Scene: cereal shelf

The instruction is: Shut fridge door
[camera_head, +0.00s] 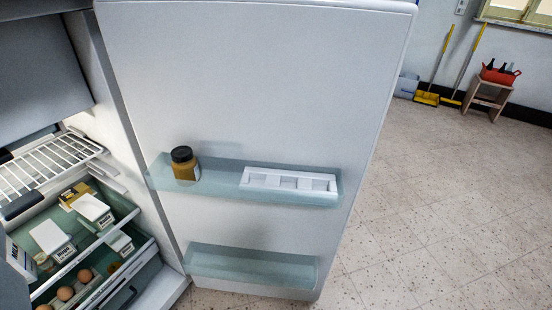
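The fridge door (260,80) stands wide open, its white inner side facing me across the middle of the view. Its upper shelf holds a brown jar with a dark lid (184,163) and a white tray (288,181). Its lower shelf (252,267) looks empty. The fridge interior, with a wire rack (45,165), opens at the left. Two dark pads at the left edge, the lower one (22,205) over the rack, may be my gripper's tips. I cannot tell whether they are, or what they touch.
Cartons (92,209) and eggs (66,293) sit in the fridge's lower part. Tiled floor (450,220) is clear right of the door. A wooden stool (489,95) with a red container (498,75) and yellow cleaning tools (427,97) stand by the far wall.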

